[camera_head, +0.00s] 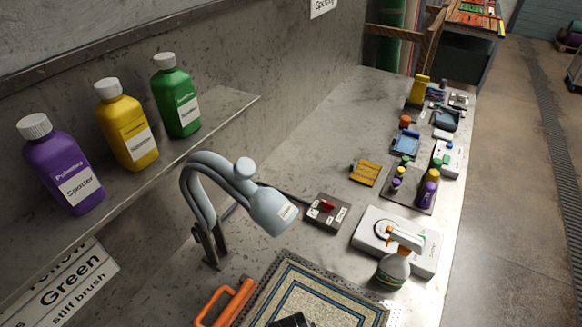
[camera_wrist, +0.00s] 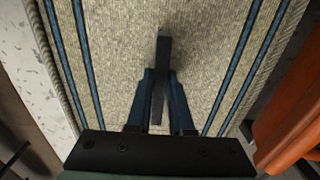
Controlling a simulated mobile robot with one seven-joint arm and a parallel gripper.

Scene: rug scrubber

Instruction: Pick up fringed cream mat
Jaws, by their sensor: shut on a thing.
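The fringed cream mat (camera_head: 318,300) with blue border stripes lies flat at the bottom of the head view, partly cut off by the frame. In the wrist view the mat (camera_wrist: 112,60) fills most of the picture under the fingers. My gripper (camera_wrist: 160,75) points down over the mat, its two fingers closed on a thin dark grey strip standing at the mat's surface. How the strip joins the mat is hidden. In the head view only a dark bit of my gripper (camera_head: 292,321) shows at the bottom edge.
An orange handle (camera_head: 228,304) stands close beside the mat; orange also shows in the wrist view (camera_wrist: 290,125). A grey bent-neck fixture (camera_head: 215,180) rises behind the mat. A spray bottle (camera_head: 393,268) and white box (camera_head: 410,240) stand to the right. Bottles line the left shelf.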

